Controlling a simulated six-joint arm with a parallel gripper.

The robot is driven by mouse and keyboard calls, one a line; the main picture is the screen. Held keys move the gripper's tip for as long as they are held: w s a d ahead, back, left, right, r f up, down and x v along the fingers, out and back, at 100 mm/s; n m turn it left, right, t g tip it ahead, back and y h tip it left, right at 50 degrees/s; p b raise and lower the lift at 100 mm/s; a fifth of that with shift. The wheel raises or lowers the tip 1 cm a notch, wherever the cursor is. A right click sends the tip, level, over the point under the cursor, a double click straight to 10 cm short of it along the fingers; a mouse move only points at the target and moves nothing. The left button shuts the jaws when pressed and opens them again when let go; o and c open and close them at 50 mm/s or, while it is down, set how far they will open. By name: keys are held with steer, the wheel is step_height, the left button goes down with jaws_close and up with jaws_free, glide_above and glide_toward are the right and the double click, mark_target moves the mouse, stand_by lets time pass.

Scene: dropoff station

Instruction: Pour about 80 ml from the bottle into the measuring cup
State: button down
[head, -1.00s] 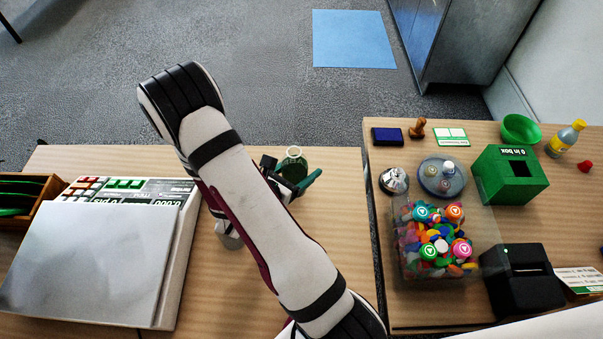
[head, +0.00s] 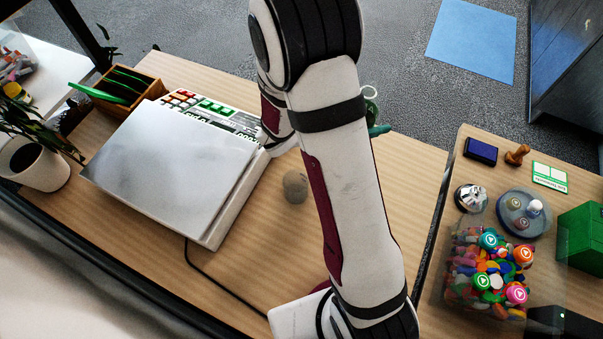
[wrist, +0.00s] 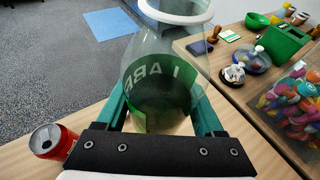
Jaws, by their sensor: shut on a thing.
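My gripper (wrist: 162,95) is shut on a clear glass bottle (wrist: 178,42) with a pale ring at its mouth and a green label. The wrist view shows its green fingers on both sides of the bottle. Part of the bottle (head: 370,94) also shows beside my arm in the head view, with a green fingertip (head: 379,130) below it. I cannot tell how far the bottle is tilted, or its liquid level. I cannot make out a measuring cup in either view; my arm hides part of the table.
A red can (wrist: 52,141) stands left of my gripper. A small grey-brown round thing (head: 296,186) is near a big grey-topped machine (head: 165,160). The right table holds a clear bin of colourful pieces (head: 490,275) and a green box (head: 582,238). Bare wood shows around the round thing.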

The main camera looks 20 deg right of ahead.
steer(key=w+a+r, duration=0.1)
steer(key=w+a, duration=0.2)
steer(key=a, duration=0.6)
steer(key=w+a+r, duration=0.1)
steer(key=w+a, duration=0.2)
steer(key=a, duration=0.7)
steer(key=shift+a+f, duration=0.1)
steer(key=shift+f, duration=0.05)
steer(key=m+t+y, duration=0.1)
steer(key=m+t, duration=0.1)
steer(key=w+f+m+t+y, duration=0.1)
steer(key=m+t, duration=0.1)
steer(key=m, duration=0.1)
steer(key=w+a+f+m+t, duration=0.1)
steer(key=m+t, duration=0.1)
steer(key=m, duration=0.1)
steer(key=shift+w+f+y, duration=0.1)
steer(key=shift+f+y, duration=0.15)
steer(key=shift+y, duration=0.15)
steer(key=shift+w+a+f+m+t, duration=0.1)
steer(key=shift+w+m+t, duration=0.15)
steer(key=shift+m+t, duration=0.35)
